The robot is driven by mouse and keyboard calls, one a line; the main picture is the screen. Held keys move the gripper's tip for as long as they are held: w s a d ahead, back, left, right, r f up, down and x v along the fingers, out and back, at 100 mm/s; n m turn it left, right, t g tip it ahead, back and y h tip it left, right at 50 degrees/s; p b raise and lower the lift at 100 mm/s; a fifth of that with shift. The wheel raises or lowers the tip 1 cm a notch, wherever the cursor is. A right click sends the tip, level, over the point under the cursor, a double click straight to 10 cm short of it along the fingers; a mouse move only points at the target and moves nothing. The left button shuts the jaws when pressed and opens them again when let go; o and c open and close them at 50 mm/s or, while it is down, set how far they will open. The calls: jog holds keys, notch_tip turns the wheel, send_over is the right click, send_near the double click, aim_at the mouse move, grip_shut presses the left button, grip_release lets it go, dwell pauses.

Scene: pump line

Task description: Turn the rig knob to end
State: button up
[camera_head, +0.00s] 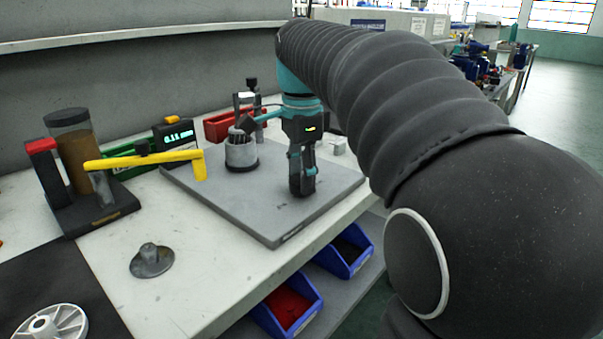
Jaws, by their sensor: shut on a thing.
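My gripper (302,183) points straight down over the right part of the grey rig plate (275,222). Its dark fingers are shut on the rig knob, low at the plate. The knob is almost wholly hidden by the fingers, so I cannot tell its turn angle or any end mark. A metal cylinder with a dark top (241,153) stands on the plate, left of my gripper and apart from it.
A yellow lever (150,158) reaches across beside a brown-filled clear cylinder (78,155) and a small green-lit display (178,135). A grey flanged part (151,261) lies on the bench. Blue bins (345,252) are below. My arm covers much of the right side.

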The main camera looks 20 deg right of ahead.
jog(key=m, duration=0.5)
jog(key=shift+f+m, duration=0.1)
jog(key=shift+m, duration=2.3)
jog(key=o, duration=1.2)
jog(key=shift+c, duration=0.2)
notch_tip(320, 180, up, 12)
